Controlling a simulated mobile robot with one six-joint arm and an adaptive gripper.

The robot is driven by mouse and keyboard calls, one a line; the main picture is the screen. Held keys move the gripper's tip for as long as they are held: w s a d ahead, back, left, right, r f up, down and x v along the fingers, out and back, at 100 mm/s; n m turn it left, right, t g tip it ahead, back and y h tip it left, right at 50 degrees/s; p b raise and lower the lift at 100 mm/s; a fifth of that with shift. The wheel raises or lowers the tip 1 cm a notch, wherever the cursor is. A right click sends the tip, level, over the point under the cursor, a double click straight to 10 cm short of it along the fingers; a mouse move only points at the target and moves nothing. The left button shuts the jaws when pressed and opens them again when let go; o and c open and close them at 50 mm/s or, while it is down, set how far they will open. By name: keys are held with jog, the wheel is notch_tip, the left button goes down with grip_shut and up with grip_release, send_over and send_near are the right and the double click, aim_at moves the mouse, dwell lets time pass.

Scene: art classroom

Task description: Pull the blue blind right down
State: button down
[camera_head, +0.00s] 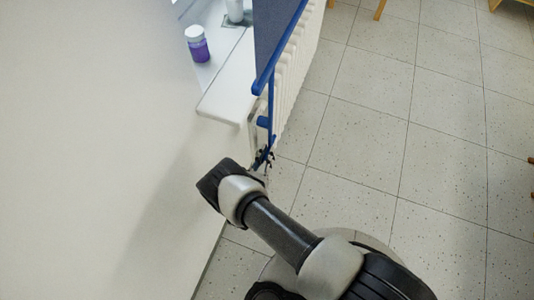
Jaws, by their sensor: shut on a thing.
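The blue blind (272,30) shows at the top of the view as a dark blue panel in front of the window recess. Its brighter blue bottom bar (283,48) runs along its lower edge, beside the white radiator. A narrow blue pull (271,105) hangs from the near end of the bar. My gripper (264,160) is at the lower end of this pull and is shut on it. The fingers are small, dark and partly hidden by my wrist, so the exact grip is hard to make out.
A plain wall (90,150) fills the left. The speckled tile floor (400,110) is mostly clear to the right.

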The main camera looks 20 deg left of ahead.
jog(key=f, duration=0.3)
jog(key=shift+a+f+b, duration=0.2)
jog(key=shift+a+b, duration=0.1)
jog(key=shift+b, duration=0.1)
jog(key=c, duration=1.6)
grip_release()
jog(key=shift+d, duration=0.1)
jog(key=s, duration=1.2)
jog(key=shift+a, duration=0.45)
